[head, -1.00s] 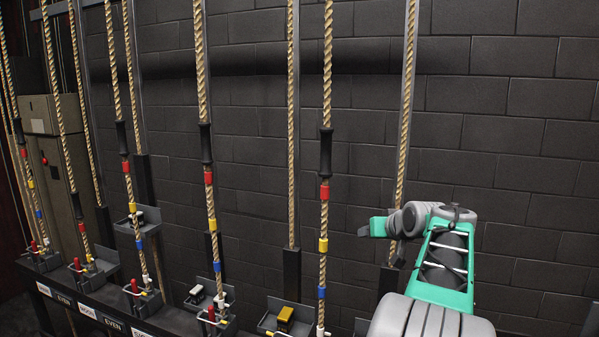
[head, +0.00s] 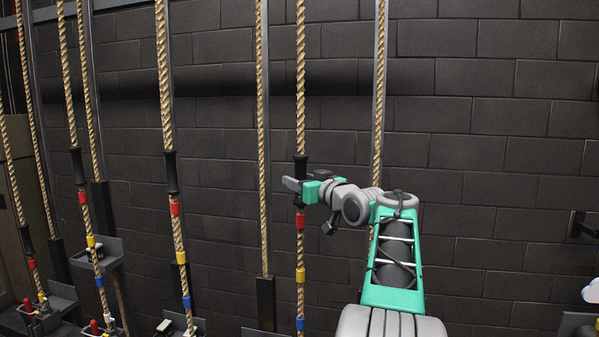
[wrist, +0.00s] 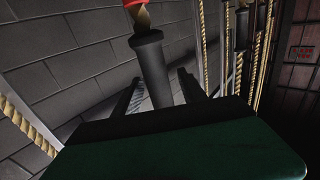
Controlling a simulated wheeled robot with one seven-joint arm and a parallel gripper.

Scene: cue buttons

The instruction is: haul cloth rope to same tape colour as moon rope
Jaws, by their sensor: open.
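The nearest front rope (head: 300,110) has a black grip sleeve (head: 300,168), with red (head: 300,221), yellow (head: 300,274) and blue (head: 300,323) tape below it. My gripper (head: 292,185) is at the lower part of this sleeve. In the wrist view the sleeve (wrist: 152,65) stands between the two open fingers, with red tape (wrist: 136,3) at the picture's top edge. Contact cannot be told. Further left are similar ropes with sleeves (head: 171,172), (head: 78,167) and (head: 25,240). No name labels show now, so I cannot tell the cloth or moon rope.
A plain back rope (head: 262,140) runs left of my gripper and another (head: 378,90) passes behind my arm. The dark block wall (head: 500,150) is behind. Trays (head: 100,252) stand low at left. A bracket (head: 583,225) juts out at right.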

